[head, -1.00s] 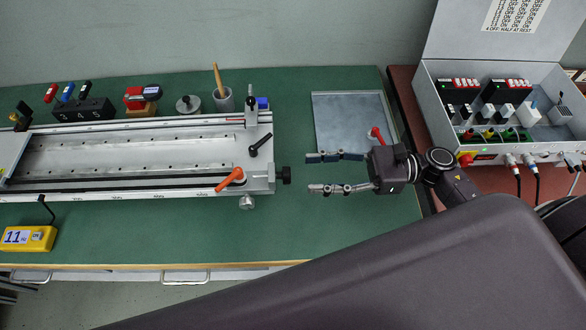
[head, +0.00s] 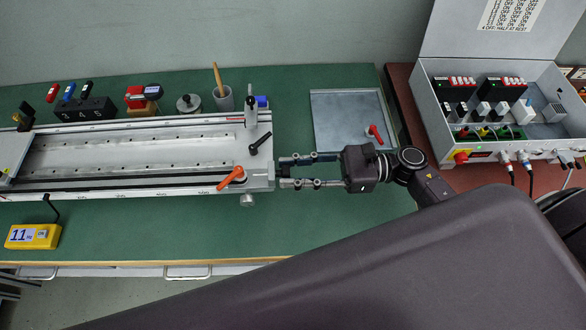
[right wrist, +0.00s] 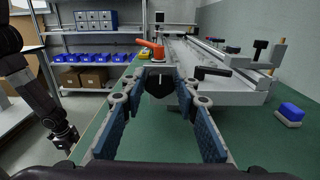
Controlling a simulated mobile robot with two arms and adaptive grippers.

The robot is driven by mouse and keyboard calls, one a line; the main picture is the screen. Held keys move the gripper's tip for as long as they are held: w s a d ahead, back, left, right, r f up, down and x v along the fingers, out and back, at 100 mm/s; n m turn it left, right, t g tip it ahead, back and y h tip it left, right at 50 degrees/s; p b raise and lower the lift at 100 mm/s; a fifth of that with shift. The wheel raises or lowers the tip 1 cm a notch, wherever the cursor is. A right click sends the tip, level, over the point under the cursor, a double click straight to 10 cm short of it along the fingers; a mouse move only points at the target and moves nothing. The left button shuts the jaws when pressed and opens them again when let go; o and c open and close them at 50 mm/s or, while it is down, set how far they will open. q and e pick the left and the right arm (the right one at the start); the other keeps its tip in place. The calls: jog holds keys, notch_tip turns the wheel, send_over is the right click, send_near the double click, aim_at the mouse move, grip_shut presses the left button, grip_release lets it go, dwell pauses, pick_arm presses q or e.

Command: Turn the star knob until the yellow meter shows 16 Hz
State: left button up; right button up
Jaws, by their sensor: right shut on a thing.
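The star knob is a dark knob at the right end of the long metal gantry (head: 262,177); in the right wrist view the star knob (right wrist: 160,84) sits between my fingertips. My right gripper (head: 281,172) is shut on it, coming from the right, and hides most of it in the head view. The right gripper (right wrist: 161,82) also shows in its own wrist view. The yellow meter (head: 33,237) at the front left of the bench reads 11. My left gripper (right wrist: 62,136) appears small at the left of the wrist view; its jaws are unclear.
An orange lever (head: 231,177) and a black lever (head: 261,143) stand close to the knob. A grey tray (head: 345,145) with a red-handled part lies behind my right gripper. The green bench top (head: 330,220) is clear in front.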

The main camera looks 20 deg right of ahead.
jog(key=shift+c, duration=0.9)
jog(key=shift+m, duration=0.3)
jog(key=shift+w+d+f+m, duration=0.1)
jog(key=shift+m, duration=3.2)
jog(key=shift+w+m, duration=0.1)
jog(key=shift+m, duration=3.2)
jog(key=shift+m+p, duration=0.3)
jog(key=o, duration=1.1)
